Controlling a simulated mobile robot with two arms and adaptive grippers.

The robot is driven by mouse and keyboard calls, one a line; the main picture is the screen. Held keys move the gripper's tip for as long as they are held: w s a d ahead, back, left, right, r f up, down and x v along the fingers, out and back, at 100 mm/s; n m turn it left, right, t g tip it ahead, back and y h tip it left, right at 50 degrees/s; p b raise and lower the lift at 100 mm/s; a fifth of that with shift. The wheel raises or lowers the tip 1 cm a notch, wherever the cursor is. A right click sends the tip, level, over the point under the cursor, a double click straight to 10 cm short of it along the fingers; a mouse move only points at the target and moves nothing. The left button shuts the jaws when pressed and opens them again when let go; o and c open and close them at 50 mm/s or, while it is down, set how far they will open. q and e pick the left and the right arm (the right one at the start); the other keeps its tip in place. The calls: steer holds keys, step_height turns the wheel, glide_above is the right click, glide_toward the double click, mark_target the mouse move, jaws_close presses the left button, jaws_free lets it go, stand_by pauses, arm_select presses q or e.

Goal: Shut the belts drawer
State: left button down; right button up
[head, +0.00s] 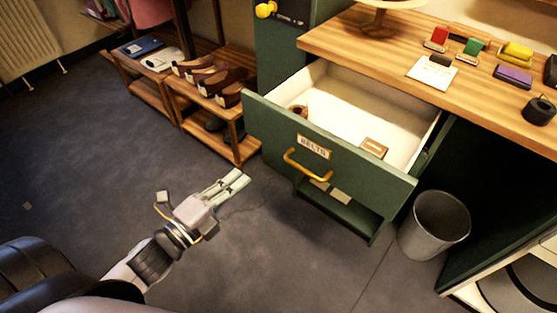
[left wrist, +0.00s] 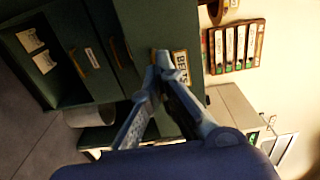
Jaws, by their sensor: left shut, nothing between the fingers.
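The belts drawer (head: 350,172) is pulled well out of the green cabinet under the wooden counter. Its green front carries a BELTS label (head: 313,147) and a yellow bar handle (head: 306,166). Inside the white interior lie a rolled brown item and a small brown box (head: 373,148). My left gripper (head: 239,178) is shut and empty, in front of the drawer and left of its handle, apart from it. In the left wrist view, the shut fingertips (left wrist: 163,64) point toward the drawer front and partly cover the area beside the BELTS label (left wrist: 181,66). My right gripper is not in view.
A grey bin (head: 434,226) stands right of the drawer. A wooden shoe rack (head: 215,105) stands to its left. The counter (head: 400,45) holds stamps, ink pads and a paper. The floor before the drawer is clear.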

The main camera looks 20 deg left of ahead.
mark_target(285, 138)
arm_select(q)
steer(key=x, duration=1.2)
steer(key=shift+w, duration=0.25)
steer(key=shift+x, duration=0.75)
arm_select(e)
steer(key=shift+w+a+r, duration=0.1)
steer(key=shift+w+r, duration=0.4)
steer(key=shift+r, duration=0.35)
arm_select(q)
steer(key=shift+d, duration=0.1)
steer(key=shift+w+d+r, duration=0.1)
steer(key=shift+w, duration=0.15)
steer(key=x, duration=1)
steer(key=shift+w, duration=0.35)
steer(key=b+x, duration=0.2)
steer(key=x, duration=1.1)
steer(key=shift+f, duration=0.2)
steer(key=shift+w+d, duration=0.1)
steer(key=shift+w, duration=0.05)
steer(key=shift+r, duration=0.3)
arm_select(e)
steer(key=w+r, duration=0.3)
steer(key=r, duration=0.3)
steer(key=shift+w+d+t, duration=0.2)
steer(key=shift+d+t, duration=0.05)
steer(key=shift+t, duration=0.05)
